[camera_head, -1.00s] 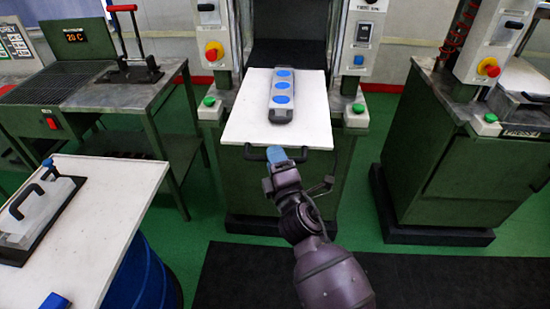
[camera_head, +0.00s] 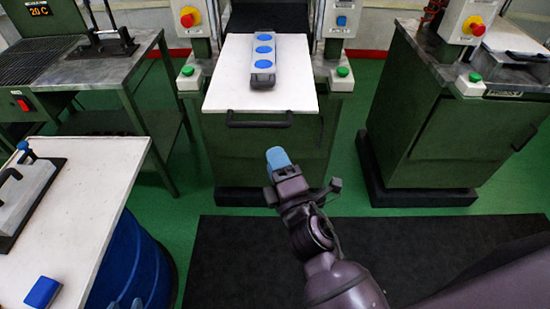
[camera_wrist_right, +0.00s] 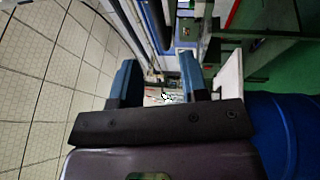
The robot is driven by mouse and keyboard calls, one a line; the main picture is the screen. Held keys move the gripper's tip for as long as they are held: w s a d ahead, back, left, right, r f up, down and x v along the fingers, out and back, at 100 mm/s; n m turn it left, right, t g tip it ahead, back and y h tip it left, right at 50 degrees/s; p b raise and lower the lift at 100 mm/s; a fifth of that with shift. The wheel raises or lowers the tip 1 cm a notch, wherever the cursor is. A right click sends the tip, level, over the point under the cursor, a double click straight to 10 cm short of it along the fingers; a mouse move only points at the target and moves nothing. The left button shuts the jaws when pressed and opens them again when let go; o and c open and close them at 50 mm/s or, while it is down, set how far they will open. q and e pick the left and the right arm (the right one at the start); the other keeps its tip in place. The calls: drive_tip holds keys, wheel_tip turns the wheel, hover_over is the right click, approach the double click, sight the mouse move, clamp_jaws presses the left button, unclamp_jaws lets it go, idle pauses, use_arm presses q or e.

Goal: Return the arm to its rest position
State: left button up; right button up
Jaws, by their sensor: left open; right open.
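My right gripper (camera_head: 278,160), blue-tipped on a purple arm, stands in front of the middle press, below and apart from the dark handle (camera_head: 260,121) of the white plate (camera_head: 225,85). The right wrist view shows its two blue fingers (camera_wrist_right: 160,85) spread, with nothing between them. A grey mould (camera_head: 262,77) with three blue round fills lies on the white plate.
A white table (camera_head: 95,180) at left carries a black-handled plate (camera_head: 30,195) and a blue block (camera_head: 42,292); a blue barrel (camera_head: 140,262) stands below. Another green press (camera_head: 455,120) is at right. Green floor and a black mat (camera_head: 235,255) lie in front of the middle press.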

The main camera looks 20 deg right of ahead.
idle(0.4)
drive_tip(key=s+d+f+m+g+h, duration=0.1)
drive_tip(key=s+d+f+m+g, duration=0.3)
drive_tip(key=s+d+f+m, duration=0.3)
drive_tip(key=s+d+f+m+g+h, duration=0.1)
drive_tip(key=s+d+f+m+g, duration=0.3)
drive_tip(key=s+d+f+m, duration=0.4)
wheel_tip(320, 180, down, 7)
drive_tip(key=d+m, duration=0.1)
drive_tip(key=m, duration=0.3)
drive_tip(key=shift+s+d+r+h, duration=0.15)
drive_tip(key=shift+h, duration=0.15)
